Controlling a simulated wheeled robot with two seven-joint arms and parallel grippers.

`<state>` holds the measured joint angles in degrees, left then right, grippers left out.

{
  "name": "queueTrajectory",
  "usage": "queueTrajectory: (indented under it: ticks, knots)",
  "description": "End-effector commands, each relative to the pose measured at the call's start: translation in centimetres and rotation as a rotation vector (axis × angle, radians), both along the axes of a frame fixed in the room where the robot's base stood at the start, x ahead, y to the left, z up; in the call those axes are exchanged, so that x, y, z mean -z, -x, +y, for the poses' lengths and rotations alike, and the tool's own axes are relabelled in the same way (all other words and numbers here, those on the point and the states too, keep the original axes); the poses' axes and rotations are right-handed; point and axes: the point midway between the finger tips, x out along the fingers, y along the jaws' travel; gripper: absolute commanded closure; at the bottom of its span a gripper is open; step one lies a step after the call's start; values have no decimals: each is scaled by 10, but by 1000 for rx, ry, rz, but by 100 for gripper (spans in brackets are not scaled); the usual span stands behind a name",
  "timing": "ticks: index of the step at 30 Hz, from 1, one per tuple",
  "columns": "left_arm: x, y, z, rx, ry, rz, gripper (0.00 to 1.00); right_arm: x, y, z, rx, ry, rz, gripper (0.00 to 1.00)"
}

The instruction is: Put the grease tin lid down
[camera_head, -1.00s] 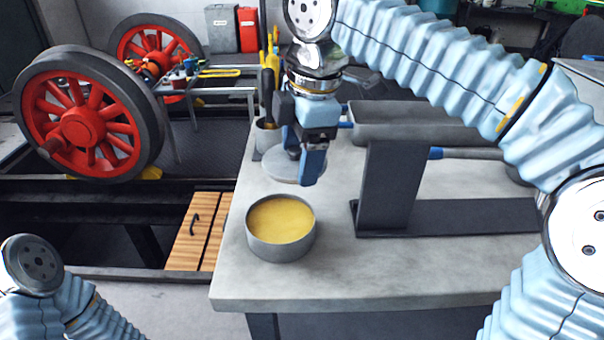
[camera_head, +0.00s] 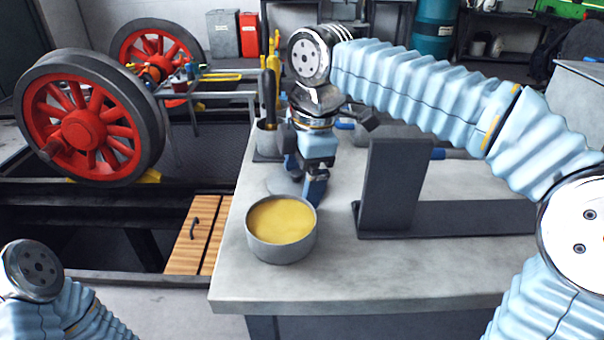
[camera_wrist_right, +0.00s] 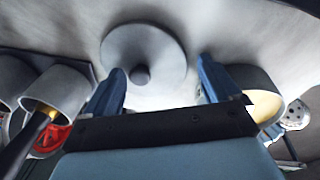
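The grease tin lid (camera_head: 280,184) is a flat grey disc lying on the bench top behind the grease tin, partly hidden by my right gripper. In the right wrist view the lid (camera_wrist_right: 143,45) shows its round face and a small dark knob. My right gripper (camera_head: 305,185) points down over the lid. In the wrist view its fingers (camera_wrist_right: 162,70) stand wide apart, with the knob between them and nearer the left finger; neither appears to touch it. The open grease tin (camera_head: 282,250) holds yellow grease; it also shows at the right of the wrist view (camera_wrist_right: 262,80). My left gripper is out of view.
A cup of tools (camera_head: 267,143) stands behind the lid at the bench's left edge. A dark metal stand (camera_head: 392,190) is right of the gripper. The bench (camera_head: 420,270) is clear at the front right. Red-spoked wheels (camera_head: 85,130) stand at the left.

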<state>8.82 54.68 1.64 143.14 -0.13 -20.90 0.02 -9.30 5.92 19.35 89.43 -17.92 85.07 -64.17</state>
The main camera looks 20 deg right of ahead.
Motion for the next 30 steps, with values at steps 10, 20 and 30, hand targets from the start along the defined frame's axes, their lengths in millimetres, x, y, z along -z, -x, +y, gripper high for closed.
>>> queueTrajectory:
  ticks: [10, 20, 30]
  knots:
    - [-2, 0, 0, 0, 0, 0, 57, -2, 0, 0, 0, 0, 0, 1]
    - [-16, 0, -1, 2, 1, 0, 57, -61, 7, -5, 0, -2, -3, 1]
    - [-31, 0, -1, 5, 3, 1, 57, -117, 15, -11, -1, -1, -1, 1]
